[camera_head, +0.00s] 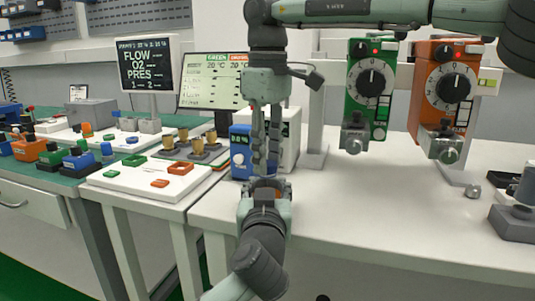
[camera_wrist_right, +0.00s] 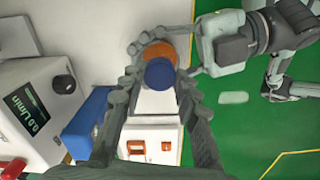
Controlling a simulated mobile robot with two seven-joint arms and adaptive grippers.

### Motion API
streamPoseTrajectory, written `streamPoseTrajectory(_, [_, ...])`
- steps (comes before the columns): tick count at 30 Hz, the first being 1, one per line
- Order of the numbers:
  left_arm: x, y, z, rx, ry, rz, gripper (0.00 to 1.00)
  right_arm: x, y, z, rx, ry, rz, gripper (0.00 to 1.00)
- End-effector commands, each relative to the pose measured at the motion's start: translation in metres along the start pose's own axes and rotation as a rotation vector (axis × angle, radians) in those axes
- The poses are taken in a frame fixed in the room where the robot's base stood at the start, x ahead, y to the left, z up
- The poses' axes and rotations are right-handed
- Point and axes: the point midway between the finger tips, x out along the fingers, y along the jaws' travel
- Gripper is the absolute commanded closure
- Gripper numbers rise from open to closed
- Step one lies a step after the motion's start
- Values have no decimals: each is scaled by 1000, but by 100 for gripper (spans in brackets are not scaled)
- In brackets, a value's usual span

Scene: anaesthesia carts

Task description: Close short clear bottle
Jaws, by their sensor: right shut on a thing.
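My right gripper (camera_head: 265,172) points straight down, its long fingers close together. In the right wrist view its fingertips (camera_wrist_right: 160,62) close around a blue round piece (camera_wrist_right: 160,73), which looks like a cap. An orange-brown round piece (camera_wrist_right: 157,50), perhaps the bottle, shows just beyond it; I cannot tell whether the two touch. My left gripper (camera_head: 266,184) reaches up from below, right under the right fingertips, with its fingers around the orange-brown piece (camera_head: 284,187). It also shows at the right of the blue piece in the wrist view (camera_wrist_right: 193,55). I see no clear bottle plainly.
A blue-fronted device (camera_head: 240,152) stands close behind the grippers. A white tray (camera_head: 130,188) with coloured frames lies left. Green (camera_head: 370,85) and orange (camera_head: 441,90) dial units hang at the right. The white tabletop (camera_head: 370,210) right of the grippers is mostly clear.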

Motion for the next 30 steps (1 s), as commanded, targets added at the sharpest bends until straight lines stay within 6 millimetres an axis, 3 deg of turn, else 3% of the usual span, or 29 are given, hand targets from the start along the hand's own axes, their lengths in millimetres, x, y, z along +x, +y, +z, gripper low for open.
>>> streamPoseTrajectory(5, [0,0,1,1,-1,-1,100,0,0,0,-3,1,0,82])
streamPoseTrajectory(6, [0,0,1,1,-1,-1,100,0,0,0,-3,1,0,67])
streamPoseTrajectory(11, [0,0,1,1,-1,0,100,0,0,0,-4,1,0,48])
streamPoseTrajectory(20, [0,0,1,1,-1,0,100,-3,0,0,-5,1,0,48])
streamPoseTrajectory(30, [0,0,1,1,-1,0,100,-42,0,-1,-5,2,0,48])
